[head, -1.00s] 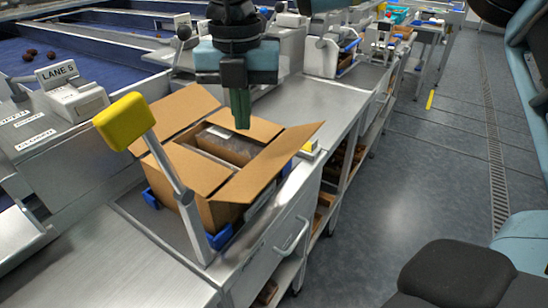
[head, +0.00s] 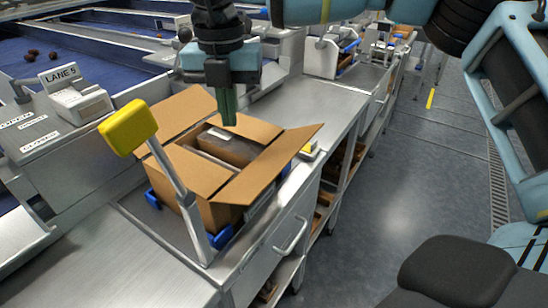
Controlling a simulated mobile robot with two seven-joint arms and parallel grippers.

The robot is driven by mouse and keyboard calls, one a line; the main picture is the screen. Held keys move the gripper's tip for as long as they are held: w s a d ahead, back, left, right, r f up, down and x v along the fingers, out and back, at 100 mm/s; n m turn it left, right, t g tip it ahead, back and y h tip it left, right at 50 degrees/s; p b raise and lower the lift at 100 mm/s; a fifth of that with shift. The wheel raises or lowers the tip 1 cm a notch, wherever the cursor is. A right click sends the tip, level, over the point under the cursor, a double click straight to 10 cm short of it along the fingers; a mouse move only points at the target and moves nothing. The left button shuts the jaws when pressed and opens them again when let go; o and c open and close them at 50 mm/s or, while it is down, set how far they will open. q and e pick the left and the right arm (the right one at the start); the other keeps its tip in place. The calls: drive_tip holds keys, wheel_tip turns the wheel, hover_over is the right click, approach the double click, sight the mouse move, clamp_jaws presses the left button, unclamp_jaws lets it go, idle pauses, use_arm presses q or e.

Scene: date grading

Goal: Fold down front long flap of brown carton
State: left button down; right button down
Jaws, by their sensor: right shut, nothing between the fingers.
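The brown carton (head: 210,215) stands on the steel counter with its top partly open. Its front long flap (head: 270,167) is on the right side, raised and slanting outward. The rear long flap (head: 183,112) stands up on the far left. The two short flaps, one near (head: 192,170) and one far (head: 255,131), lie roughly level over the ends. Between them a dark opening shows contents I cannot make out. My right gripper (head: 229,118), with green fingers, is shut and empty, pointing down above the far part of the carton. My left gripper is not in view.
A yellow-headed post (head: 128,127) rises close in front of the carton. Blue holders (head: 221,238) touch the carton's base. A LANE 5 unit (head: 77,97) stands at left. The counter (head: 90,270) is clear in front; open floor (head: 390,170) lies right.

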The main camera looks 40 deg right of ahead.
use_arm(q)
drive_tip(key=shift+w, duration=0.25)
